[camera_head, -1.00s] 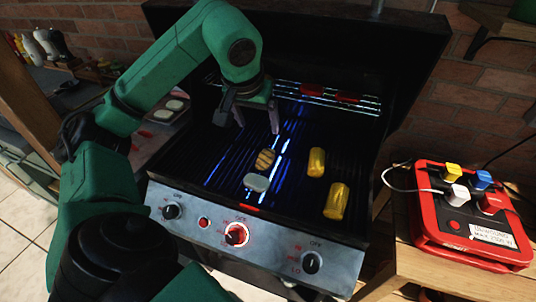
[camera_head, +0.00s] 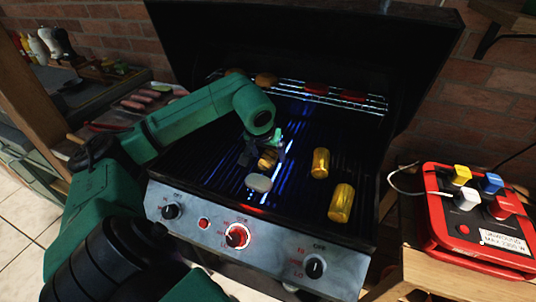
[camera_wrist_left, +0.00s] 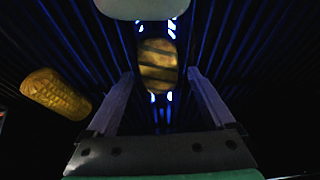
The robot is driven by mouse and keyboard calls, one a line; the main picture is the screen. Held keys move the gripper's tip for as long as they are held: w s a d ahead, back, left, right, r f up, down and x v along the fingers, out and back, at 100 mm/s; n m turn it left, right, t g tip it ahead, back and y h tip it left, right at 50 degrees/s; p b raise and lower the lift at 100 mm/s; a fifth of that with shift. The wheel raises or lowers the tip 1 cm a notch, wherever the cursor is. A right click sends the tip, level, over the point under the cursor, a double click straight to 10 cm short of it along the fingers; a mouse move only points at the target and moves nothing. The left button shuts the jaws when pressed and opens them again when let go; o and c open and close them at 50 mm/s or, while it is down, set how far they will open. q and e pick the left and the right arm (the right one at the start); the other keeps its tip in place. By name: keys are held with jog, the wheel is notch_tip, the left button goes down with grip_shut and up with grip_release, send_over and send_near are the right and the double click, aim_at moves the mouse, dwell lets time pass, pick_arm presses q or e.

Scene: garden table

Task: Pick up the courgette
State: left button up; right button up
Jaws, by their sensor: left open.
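The courgette (camera_head: 267,158) looks to be the yellowish oval piece with dark grill stripes, lying on the grill grate. My left gripper (camera_head: 264,161) is open and low over the grate at this piece, partly covering it in the head view. In the left wrist view the striped courgette (camera_wrist_left: 157,66) lies between the lines of the two open fingers (camera_wrist_left: 160,76), near their tips. I see no finger touching it. My right gripper is not in view.
A pale oval piece (camera_head: 258,182) lies just in front of the courgette. Two corn pieces (camera_head: 320,163) (camera_head: 340,203) lie to the right. A raised rack (camera_head: 330,96) with food spans the back. The open lid (camera_head: 290,40) stands behind. A red box (camera_head: 470,220) sits at right.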

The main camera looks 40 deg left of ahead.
pick_arm(q)
jog(key=shift+f, duration=0.1)
dwell(0.3)
grip_shut()
